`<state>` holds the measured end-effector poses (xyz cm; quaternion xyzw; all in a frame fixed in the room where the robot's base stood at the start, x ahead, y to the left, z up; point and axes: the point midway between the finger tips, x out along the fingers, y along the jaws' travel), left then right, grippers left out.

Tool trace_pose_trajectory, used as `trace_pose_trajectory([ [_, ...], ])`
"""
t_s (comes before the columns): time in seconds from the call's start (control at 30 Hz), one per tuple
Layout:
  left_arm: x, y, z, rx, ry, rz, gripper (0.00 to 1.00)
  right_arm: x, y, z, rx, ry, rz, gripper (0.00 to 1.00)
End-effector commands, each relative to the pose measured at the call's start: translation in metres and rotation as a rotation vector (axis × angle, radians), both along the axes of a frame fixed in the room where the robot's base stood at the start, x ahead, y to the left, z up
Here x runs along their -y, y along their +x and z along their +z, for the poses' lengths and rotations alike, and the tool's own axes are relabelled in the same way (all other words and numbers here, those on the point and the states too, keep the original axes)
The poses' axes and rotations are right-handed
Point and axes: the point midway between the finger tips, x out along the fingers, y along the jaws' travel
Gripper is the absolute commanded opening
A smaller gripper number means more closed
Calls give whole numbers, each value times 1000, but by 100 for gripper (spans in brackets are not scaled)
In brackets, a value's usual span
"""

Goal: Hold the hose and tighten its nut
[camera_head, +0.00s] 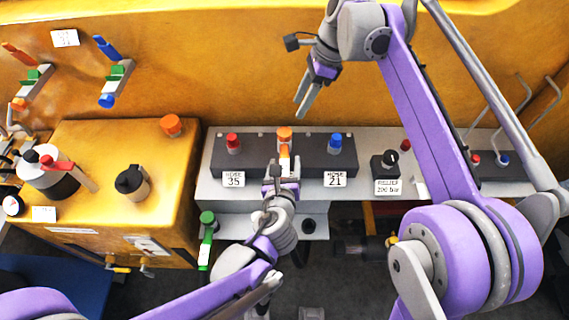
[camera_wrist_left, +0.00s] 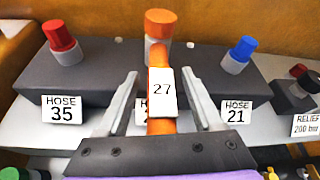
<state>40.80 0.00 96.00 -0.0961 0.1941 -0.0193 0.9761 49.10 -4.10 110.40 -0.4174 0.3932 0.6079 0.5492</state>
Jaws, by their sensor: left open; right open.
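The orange hose (camera_wrist_left: 160,127) with a white tag reading 27 runs up to an orange nut (camera_wrist_left: 157,22) on a grey fitting at the middle of the dark block (camera_wrist_left: 95,75). In the head view, the nut (camera_head: 284,133) and a short piece of the hose (camera_head: 285,152) show above my left gripper (camera_head: 283,172). The left gripper's open fingers (camera_wrist_left: 160,80) lie on either side of the hose, apart from it as far as I can tell. My right gripper (camera_head: 308,92) is open and empty, above and behind the block. The label behind the hose is mostly hidden.
A red-capped fitting (camera_head: 233,142) labelled HOSE 35 and a blue-capped fitting (camera_head: 335,142) labelled HOSE 21 flank the middle one. A relief knob (camera_head: 385,163) stands to the right. A yellow box (camera_head: 110,190) with a black knob (camera_head: 132,181) fills the left.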

Motion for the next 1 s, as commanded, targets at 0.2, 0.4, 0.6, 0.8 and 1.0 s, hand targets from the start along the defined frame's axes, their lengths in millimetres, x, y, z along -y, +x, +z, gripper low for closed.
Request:
trace_pose_trajectory([
  [0.2, 0, 0, 0, 0, 0, 0, 46, 0, 0, 0, 0, 0, 0, 50],
  [0.4, 0, 0, 0, 0, 0, 0, 10, 0, 0, 0, 0, 0, 0, 50],
  [0.6, 0, 0, 0, 0, 0, 0, 0, 0, 0, 0, 0, 0, 0, 50],
  [0.8, 0, 0, 0, 0, 0, 0, 0, 0, 0, 0, 0, 0, 0, 50],
  [1.0, 0, 0, 0, 0, 0, 0, 0, 0, 0, 0, 0, 0, 0, 50],
])
